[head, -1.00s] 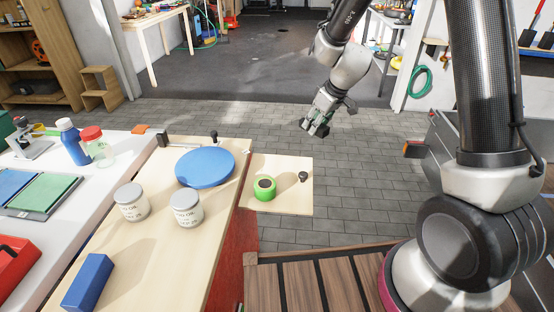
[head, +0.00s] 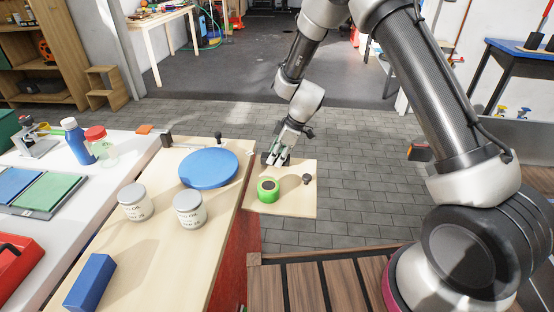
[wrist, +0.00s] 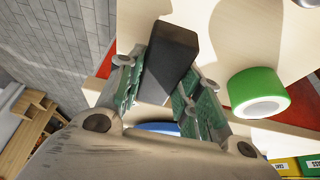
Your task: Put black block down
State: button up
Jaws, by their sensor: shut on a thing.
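My gripper (head: 276,158) is over the far-left part of the small pale wooden board (head: 292,203) beside the workbench. In the wrist view its two green-padded fingers are shut on the black block (wrist: 172,58), a dark oblong that sticks out past the fingertips. In the head view the block is small and mostly hidden by the fingers. I cannot tell whether it touches the board. The board also shows behind the block in the wrist view.
A green tape roll (head: 268,189) and a small dark knob-like item (head: 306,179) are on the board. On the workbench are a blue disc (head: 208,168), two grey-lidded jars (head: 189,210) and a blue block (head: 90,283). The board's front right is clear.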

jog(key=shift+f, duration=0.85)
jog(key=shift+f, duration=0.1)
jog(key=o, duration=1.1)
